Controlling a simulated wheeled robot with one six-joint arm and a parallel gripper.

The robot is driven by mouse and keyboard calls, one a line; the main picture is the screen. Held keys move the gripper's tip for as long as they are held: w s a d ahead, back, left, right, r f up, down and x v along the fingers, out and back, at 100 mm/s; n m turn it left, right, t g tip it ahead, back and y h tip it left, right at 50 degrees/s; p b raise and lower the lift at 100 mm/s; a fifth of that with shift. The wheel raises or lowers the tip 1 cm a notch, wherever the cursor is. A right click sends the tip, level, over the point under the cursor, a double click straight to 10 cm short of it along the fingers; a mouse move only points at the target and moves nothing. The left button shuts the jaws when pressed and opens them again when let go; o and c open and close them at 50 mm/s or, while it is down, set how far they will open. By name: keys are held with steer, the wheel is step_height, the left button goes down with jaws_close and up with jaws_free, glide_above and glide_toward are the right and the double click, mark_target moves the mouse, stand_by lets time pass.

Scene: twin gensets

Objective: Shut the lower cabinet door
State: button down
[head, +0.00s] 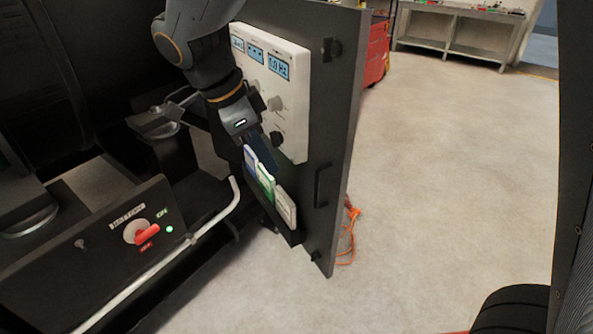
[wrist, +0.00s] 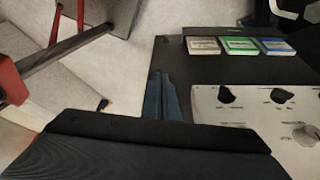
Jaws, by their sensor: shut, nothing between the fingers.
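A dark cabinet door (head: 328,120) stands open in the head view, its face with a white control panel (head: 290,95) towards me. It is the only door I can make out. A dark pull handle (head: 320,187) sits near its free edge. A pocket low on the door holds blue, green and white cards (head: 265,180). My gripper (head: 264,158) is shut and empty in front of this face, just above the cards. In the wrist view, the closed fingers (wrist: 160,95) lie over the edge of the door (wrist: 205,68); I cannot tell whether they touch it.
A battery panel with a red switch (head: 147,234) and a pale bent pipe (head: 190,237) are at the lower left. An orange cable (head: 350,232) lies behind the door. A red cabinet (head: 377,48) and workbench (head: 455,30) stand farther back.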

steer(key=w+d+f+p, duration=0.2)
steer(key=d+f+p, duration=0.2)
steer(key=d+f, duration=0.3)
steer(key=shift+x, duration=1.1)
steer(key=shift+a, duration=0.15)
